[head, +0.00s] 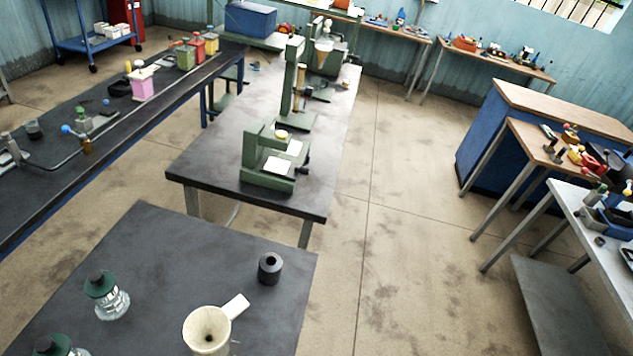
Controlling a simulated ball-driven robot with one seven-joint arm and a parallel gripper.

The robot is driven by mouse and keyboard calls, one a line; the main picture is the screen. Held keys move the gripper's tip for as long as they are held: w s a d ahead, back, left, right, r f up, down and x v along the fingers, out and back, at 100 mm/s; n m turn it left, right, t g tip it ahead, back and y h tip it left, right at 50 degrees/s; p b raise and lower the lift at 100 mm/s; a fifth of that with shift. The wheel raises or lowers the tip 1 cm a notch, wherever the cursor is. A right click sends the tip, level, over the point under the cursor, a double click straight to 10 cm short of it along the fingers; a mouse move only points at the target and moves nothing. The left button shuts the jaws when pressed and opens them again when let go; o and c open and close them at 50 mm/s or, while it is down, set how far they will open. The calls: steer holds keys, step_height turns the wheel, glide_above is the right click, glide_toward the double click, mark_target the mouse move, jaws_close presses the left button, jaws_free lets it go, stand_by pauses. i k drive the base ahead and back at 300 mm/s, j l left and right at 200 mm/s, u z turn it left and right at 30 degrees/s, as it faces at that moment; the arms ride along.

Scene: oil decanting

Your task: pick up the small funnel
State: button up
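A cream funnel (207,331) with a dark hole in its bowl and a pale flat handle pointing up and right is at the bottom of the view, over the near dark table (185,262). Its lower part is cut off by the frame edge, so I cannot tell what it rests on. A second funnel-like, cream and orange piece (323,52) shows far off in a green stand. My gripper is not in view.
A dark cylinder (269,269) stands right of the funnel. Green-capped glass jars (107,297) (60,346) stand to its left. Beyond are a bench with green machines (268,165) and a long left bench (105,130). Floor at centre right is clear.

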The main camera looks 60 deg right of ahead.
mark_target(223, 318)
steer(key=z, duration=1.15)
steer(key=u, duration=0.45)
steer(key=i+l+u, duration=0.3)
steer(key=i+l, duration=0.35)
steer(key=i, duration=0.1)
